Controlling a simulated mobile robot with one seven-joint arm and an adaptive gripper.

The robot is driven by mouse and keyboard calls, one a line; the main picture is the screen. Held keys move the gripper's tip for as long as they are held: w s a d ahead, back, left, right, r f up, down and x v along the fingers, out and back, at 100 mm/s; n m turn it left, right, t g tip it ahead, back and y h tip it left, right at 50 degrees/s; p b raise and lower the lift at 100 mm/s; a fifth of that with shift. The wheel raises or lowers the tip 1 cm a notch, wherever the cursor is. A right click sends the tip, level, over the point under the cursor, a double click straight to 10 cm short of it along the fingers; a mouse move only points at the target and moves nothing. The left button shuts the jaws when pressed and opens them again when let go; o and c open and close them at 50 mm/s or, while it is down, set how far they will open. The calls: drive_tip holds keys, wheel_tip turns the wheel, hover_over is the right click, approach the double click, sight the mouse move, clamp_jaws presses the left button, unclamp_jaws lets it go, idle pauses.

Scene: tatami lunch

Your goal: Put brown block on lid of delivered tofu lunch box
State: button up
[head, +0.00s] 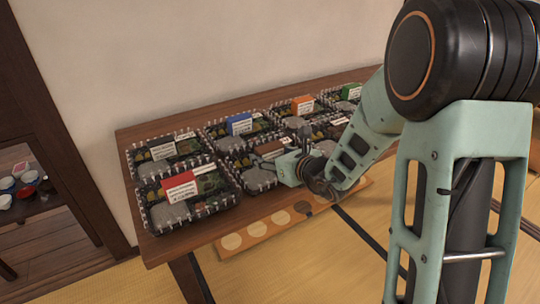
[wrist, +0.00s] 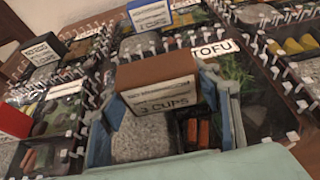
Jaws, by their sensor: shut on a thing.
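The brown block (wrist: 158,70) has a white label reading "3 CUPS" and sits between the teal fingers of my gripper (wrist: 165,108). My gripper is shut on it. The brown block also shows in the head view (head: 268,149), over the front row of lunch boxes, beside my gripper (head: 274,165). Below it is a lunch box with a clear lid (wrist: 140,138) showing rice and carrot sticks. A white TOFU label (wrist: 213,49) shows just behind the block's right side. Whether the block touches the lid, I cannot tell.
Several packed lunch boxes crowd the wooden table (head: 160,243). A red block (head: 178,184), a blue block (head: 239,123), an orange block (head: 302,104) and a green block (head: 351,90) stand on boxes.

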drive_tip(key=o, duration=1.2)
drive_tip(key=shift+c, duration=0.2)
drive_tip(key=shift+r+p, duration=0.25)
drive_tip(key=shift+p, duration=0.2)
drive_tip(key=p+v, duration=0.2)
drive_tip(key=v, duration=1)
drive_tip(key=shift+f, duration=0.2)
